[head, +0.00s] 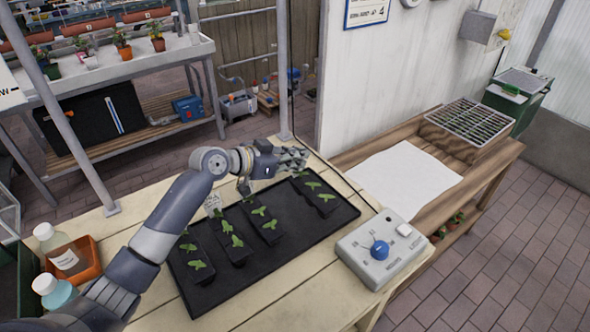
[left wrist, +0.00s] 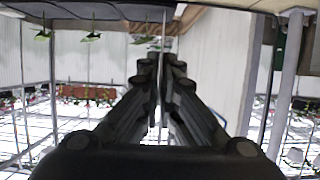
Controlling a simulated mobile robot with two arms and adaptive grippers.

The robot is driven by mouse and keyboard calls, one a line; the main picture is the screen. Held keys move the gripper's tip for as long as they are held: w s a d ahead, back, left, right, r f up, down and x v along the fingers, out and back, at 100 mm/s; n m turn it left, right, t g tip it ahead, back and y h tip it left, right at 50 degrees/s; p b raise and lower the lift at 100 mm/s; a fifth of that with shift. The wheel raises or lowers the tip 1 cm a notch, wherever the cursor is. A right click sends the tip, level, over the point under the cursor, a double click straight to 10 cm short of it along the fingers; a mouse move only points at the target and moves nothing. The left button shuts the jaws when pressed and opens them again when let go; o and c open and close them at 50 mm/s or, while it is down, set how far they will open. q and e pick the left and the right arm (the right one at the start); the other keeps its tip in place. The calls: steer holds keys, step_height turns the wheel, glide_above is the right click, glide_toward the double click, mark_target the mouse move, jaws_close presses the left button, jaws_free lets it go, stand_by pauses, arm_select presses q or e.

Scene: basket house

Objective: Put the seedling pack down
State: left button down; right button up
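Several black seedling packs with green leaves stand in rows in a black tray (head: 281,245) on the light wooden table. The rightmost pack (head: 318,197) stands apart from the others, with a gap on its left. My left gripper (head: 300,157) is just beyond and above that pack's far end. In the left wrist view the fingers (left wrist: 160,62) are drawn close together with only a thin gap, and I see no pack between them. A green leaf (left wrist: 150,42) shows by the fingertips. My right gripper is not in view.
A grey control box (head: 382,248) with a blue knob stands right of the tray. Bottles and an orange container (head: 88,262) are at the left.

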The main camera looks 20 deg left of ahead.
mark_target(297, 176)
arm_select(q)
step_height(297, 176, down, 3)
stand_by(0.3)
steer(key=shift+f, duration=0.2)
steer(key=c, duration=1.8)
jaws_free()
